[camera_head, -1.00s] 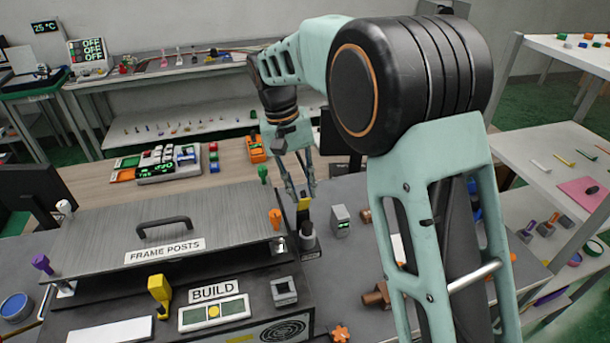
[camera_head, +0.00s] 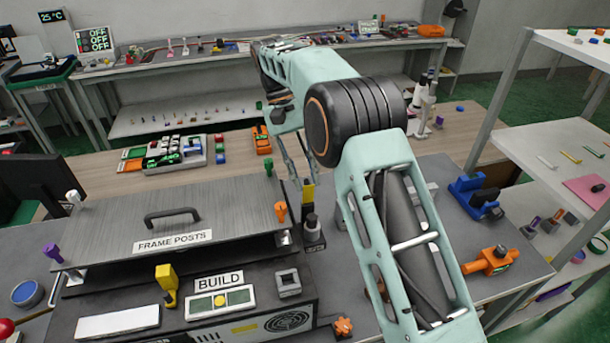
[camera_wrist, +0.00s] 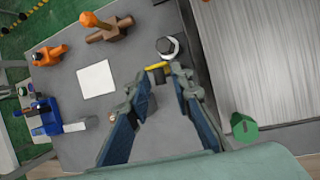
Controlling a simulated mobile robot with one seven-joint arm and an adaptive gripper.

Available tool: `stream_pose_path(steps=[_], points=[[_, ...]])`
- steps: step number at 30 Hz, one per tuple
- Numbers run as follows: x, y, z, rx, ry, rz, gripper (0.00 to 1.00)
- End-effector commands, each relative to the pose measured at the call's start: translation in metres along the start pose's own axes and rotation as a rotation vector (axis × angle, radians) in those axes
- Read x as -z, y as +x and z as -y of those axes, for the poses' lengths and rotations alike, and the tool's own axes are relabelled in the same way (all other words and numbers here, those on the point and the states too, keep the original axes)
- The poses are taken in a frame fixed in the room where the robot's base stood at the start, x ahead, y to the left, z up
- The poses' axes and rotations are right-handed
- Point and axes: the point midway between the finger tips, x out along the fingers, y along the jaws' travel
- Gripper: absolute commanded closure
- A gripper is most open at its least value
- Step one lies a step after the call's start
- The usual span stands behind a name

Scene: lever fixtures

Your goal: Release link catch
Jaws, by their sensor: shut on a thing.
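My gripper (camera_head: 300,181) reaches down at the right end of the FRAME POSTS box. Its fingers also show in the wrist view (camera_wrist: 160,82), closed in around a small yellow-topped piece (camera_wrist: 157,66). This yellow piece shows in the head view (camera_head: 308,194) just below the fingertips, upright beside a black knobbed post (camera_head: 312,222). The post also shows in the wrist view (camera_wrist: 168,47), just past the yellow piece. A small label lies at the post's foot, too small to read. The fingers hide part of the yellow piece, and I cannot tell which piece is the link catch.
The FRAME POSTS box (camera_head: 120,216) stands left of my gripper, with an orange lever (camera_head: 280,211) at its corner. A BUILD panel (camera_head: 220,301) is in front. A blue fixture (camera_head: 475,192) and an orange fixture (camera_head: 489,261) stand to the right. A green knob (camera_wrist: 243,127) is near my fingers.

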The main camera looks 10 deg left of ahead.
Motion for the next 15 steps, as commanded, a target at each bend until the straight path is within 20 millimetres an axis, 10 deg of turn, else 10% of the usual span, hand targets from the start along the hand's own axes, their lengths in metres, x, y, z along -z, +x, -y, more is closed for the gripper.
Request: stream_pose_path(steps=[11, 12, 15], points=[[0.0005, 0.0012, -0.0003, -0.001, 0.001, 0.003, 1.0], [0.0005, 0.0012, -0.0003, -0.001, 0.001, 0.003, 0.77], [0.0005, 0.0011, -0.0002, -0.001, 0.001, 0.003, 0.73]])
